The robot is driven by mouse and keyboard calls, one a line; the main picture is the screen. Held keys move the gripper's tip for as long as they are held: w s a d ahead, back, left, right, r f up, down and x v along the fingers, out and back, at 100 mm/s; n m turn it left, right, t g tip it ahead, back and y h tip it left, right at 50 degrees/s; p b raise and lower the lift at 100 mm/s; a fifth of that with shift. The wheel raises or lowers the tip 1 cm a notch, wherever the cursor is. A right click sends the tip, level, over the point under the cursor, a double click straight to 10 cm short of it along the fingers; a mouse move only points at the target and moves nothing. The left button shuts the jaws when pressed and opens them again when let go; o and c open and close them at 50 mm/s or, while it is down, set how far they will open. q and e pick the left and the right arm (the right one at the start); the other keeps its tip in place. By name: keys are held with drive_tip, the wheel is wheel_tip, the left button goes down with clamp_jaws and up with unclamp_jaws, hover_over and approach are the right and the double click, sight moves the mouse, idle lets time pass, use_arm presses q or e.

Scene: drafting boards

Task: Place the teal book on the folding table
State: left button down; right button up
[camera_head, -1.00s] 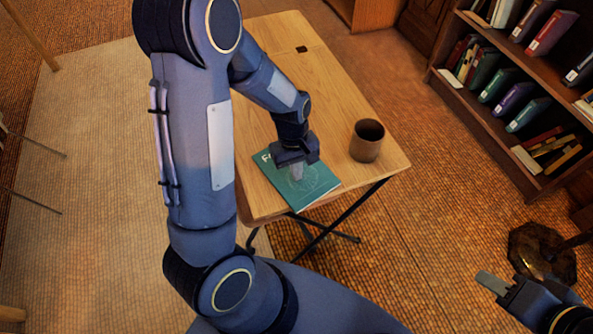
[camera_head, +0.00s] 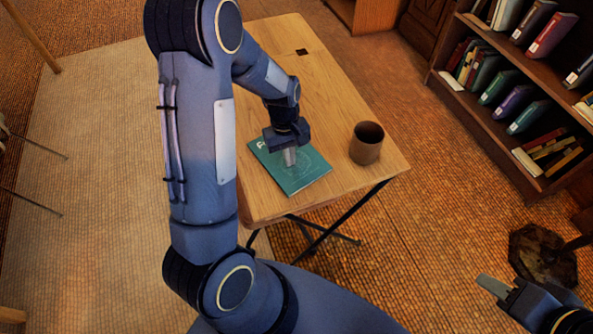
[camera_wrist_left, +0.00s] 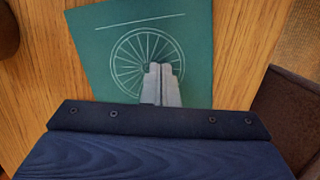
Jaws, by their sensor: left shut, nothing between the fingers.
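The teal book (camera_head: 308,172) lies flat on the folding table (camera_head: 345,95), near the table's front left edge, fully on the top. Its cover with a white wheel drawing also shows in the left wrist view (camera_wrist_left: 97,45). My left gripper (camera_head: 290,160) is above the book, fingers pointing down at the cover. Its fingers (camera_wrist_left: 161,82) are shut together with nothing between them; whether they touch the cover I cannot tell. My right gripper (camera_head: 490,284) is at the lower right, away from the table; only part of it shows.
A dark brown mug (camera_head: 366,143) stands on the table right of the book. A bookshelf (camera_head: 480,115) full of books stands at the right. A dark round stand base (camera_head: 541,255) is on the floor at the right.

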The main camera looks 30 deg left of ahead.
use_arm(q)
drive_tip(key=shift+s+a+r+p, duration=0.1)
drive_tip(key=shift+a+r+p, duration=0.05)
drive_tip(key=shift+a+p, duration=0.2)
drive_tip(key=shift+a+r, duration=0.1)
drive_tip(key=shift+r, duration=0.05)
drive_tip(key=shift+a, duration=0.15)
drive_tip(key=shift+w+a, duration=0.15)
drive_tip(key=shift+w, duration=0.2)
drive_tip(key=w+a, duration=0.4)
drive_tip(key=a, duration=0.1)
drive_tip(key=w+a, duration=0.3)
drive_tip(key=shift+a+r+b, duration=0.1)
drive_tip(key=shift+a+b, duration=0.15)
drive_tip(key=shift+b, duration=0.15)
drive_tip(key=shift+r, duration=0.1)
